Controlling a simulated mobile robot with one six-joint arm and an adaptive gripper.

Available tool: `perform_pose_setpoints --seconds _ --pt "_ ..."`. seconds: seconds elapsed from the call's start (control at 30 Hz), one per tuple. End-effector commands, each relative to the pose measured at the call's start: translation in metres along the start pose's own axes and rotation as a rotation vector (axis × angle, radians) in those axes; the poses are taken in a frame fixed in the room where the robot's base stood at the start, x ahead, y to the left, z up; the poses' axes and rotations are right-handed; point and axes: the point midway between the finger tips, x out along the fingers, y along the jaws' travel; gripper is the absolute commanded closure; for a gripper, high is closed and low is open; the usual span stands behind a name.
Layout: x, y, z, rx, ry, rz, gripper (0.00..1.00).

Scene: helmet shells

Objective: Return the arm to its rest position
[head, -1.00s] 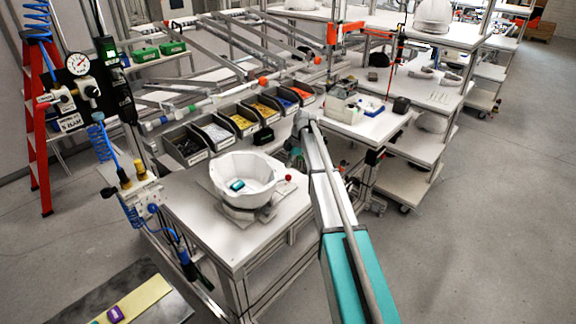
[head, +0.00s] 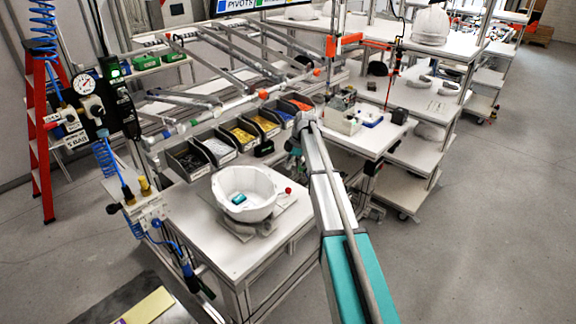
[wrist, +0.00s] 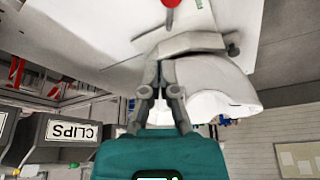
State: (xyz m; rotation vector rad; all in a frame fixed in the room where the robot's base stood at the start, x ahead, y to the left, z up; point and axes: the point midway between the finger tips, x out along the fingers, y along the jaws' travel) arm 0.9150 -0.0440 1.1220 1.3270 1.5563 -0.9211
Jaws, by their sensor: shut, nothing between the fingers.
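My arm (head: 330,205) reaches from the bottom edge over the right side of the workbench (head: 190,215) in the head view. A white helmet shell (head: 262,197) sits open side up on a grey holder on the bench, with a small teal item (head: 238,199) inside. The shell (wrist: 215,103) also appears in the wrist view, inverted, beyond the fingers; contact is not visible.
A row of parts bins (head: 220,150) lines the back of the bench. A red knob (head: 288,190) is right of the shell. An air-line panel (head: 95,105) and red ladder (head: 40,140) stand left. White shelving (head: 410,165) stands right; open floor (head: 490,220) lies beyond.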

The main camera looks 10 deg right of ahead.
Motion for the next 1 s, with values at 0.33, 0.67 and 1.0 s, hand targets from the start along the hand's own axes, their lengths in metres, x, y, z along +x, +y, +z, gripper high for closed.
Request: perform_pose_setpoints --seconds 0.33,0.67,1.0 --pt "0.004 -0.009 -0.004 0.032 -0.007 -0.001 1.00" --pt "0.032 -0.079 -0.021 0.338 -0.071 0.005 1.00" --pt "0.067 -0.178 -0.042 0.802 -0.162 0.057 1.00"
